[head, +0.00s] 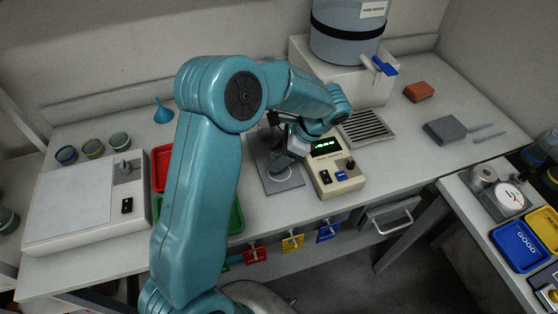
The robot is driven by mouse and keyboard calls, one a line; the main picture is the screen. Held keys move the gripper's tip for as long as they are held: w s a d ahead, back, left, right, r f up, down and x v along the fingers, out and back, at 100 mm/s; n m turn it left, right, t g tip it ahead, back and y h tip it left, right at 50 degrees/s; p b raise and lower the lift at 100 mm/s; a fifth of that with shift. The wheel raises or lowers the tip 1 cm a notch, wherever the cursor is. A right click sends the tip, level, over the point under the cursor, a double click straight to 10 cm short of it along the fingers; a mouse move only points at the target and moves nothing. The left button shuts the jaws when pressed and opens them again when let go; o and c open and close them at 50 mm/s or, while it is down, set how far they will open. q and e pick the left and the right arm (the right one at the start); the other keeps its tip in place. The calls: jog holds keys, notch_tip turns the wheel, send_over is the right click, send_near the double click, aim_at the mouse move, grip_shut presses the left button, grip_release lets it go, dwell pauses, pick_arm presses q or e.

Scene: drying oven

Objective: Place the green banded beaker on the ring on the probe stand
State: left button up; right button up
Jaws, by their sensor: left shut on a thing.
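My left gripper (287,153) is over the probe stand, mostly hidden behind my teal arm. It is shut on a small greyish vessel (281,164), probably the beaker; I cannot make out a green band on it. The probe stand's flat grey base plate (292,184) lies on the bench, with a pale round ring mark partly under the gripper. The vessel is at or just above the ring; I cannot tell whether it touches. My right gripper is not in view.
A cream meter (336,176) with a lit green display stands just right of the stand. Red and green trays (236,222) lie behind my arm. A drain grille (366,129) sits behind the meter.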

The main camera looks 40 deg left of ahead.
pick_arm(q)
notch_tip(320, 180, down, 3)
jog(key=shift+w+f, duration=0.1)
jog(key=shift+w, duration=0.05)
jog(key=shift+f, duration=0.2)
jog(key=o, duration=1.1)
jog(key=shift+r, duration=0.1)
